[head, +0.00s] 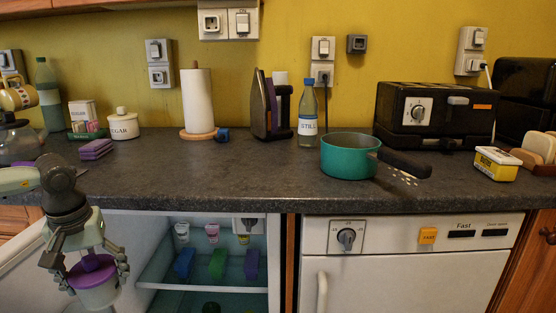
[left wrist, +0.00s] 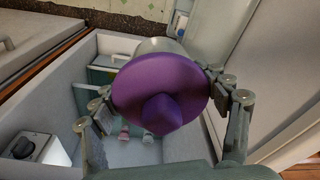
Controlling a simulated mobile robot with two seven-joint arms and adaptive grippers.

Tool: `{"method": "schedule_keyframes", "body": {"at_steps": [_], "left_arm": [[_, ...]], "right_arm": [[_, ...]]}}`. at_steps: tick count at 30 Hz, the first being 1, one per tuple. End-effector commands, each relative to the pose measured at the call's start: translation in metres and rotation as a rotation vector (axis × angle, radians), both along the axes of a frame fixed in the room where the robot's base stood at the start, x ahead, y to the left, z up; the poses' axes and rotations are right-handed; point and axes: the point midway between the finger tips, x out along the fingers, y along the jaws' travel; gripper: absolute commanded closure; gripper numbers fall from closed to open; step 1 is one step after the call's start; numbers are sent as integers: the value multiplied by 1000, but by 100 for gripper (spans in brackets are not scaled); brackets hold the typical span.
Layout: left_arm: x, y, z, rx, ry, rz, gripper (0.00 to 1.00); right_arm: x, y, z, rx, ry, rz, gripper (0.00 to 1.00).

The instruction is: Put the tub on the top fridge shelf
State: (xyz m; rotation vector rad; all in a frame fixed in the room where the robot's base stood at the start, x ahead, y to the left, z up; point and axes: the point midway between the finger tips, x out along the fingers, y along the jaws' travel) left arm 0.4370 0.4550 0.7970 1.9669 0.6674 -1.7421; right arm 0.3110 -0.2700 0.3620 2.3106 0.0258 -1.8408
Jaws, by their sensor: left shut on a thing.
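The tub (head: 97,293) is pale with a purple lid (head: 92,268), and it hangs upright in my left gripper (head: 95,272). The gripper is shut around its sides, in front of the open fridge's left side. In the left wrist view the purple lid (left wrist: 160,95) fills the middle between the fingers, hiding part of the fridge interior. The open fridge (head: 275,260) is under the counter. My right gripper is not in view.
The shelf's left part looks clear. The fridge door (head: 22,252) stands open at left. The counter edge (head: 250,205) overhangs the opening; a green pot (head: 348,158) stands above.

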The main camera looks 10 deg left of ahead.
Motion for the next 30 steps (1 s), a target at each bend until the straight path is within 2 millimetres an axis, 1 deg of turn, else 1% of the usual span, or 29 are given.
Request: {"method": "schedule_keyframes", "body": {"at_steps": [10,14,17,20,23,26,27,29,30], "left_arm": [[-1,-7,-8,2,-5,0,75],[-2,-19,-20,-1,-6,-8,75],[0,-37,-31,-4,-8,-26,75],[5,-61,-42,-4,-8,-62,75],[13,-93,-50,-5,-10,-123,75],[23,-131,-54,-4,-11,-206,75],[28,-147,-54,-2,-11,-245,75],[35,-171,-53,0,-12,-308,75],[39,-186,-51,1,-11,-351,75]], "right_arm": [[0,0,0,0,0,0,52],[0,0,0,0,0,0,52],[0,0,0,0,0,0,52],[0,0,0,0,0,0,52],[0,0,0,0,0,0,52],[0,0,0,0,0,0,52],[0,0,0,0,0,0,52],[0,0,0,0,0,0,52],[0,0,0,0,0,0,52]]}}
